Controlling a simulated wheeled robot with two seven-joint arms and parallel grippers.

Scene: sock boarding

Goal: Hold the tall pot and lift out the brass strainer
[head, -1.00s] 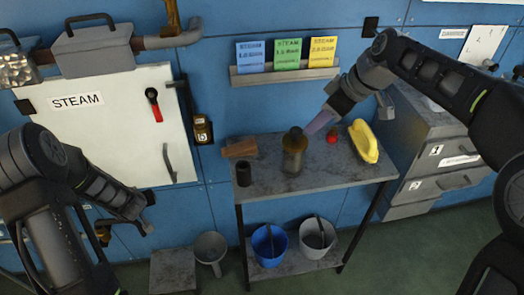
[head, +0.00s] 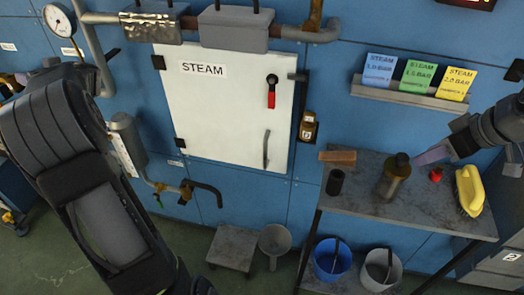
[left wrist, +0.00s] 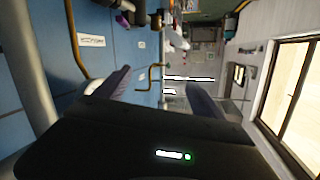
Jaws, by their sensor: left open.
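A tall pot (head: 388,188), a grey-brown cylinder, stands upright on the metal table (head: 365,206) in the head view. A brass-brown piece with a dark top, which looks like the strainer (head: 399,166), sits in its mouth. My right gripper (head: 428,157) comes from the right, its pale purple finger ending beside the strainer's top. I cannot tell whether it touches or how far its jaws are apart. My left gripper (left wrist: 160,90) is open and empty in the left wrist view, pointed at the room, away from the table. The pot does not show there.
On the table are a brown block (head: 338,157), a black cup (head: 335,182), a small red item (head: 436,175) and a yellow brush-like object (head: 470,190). A blue bucket (head: 332,262) and a grey bucket (head: 383,268) stand below. A white STEAM door (head: 225,110) is left.

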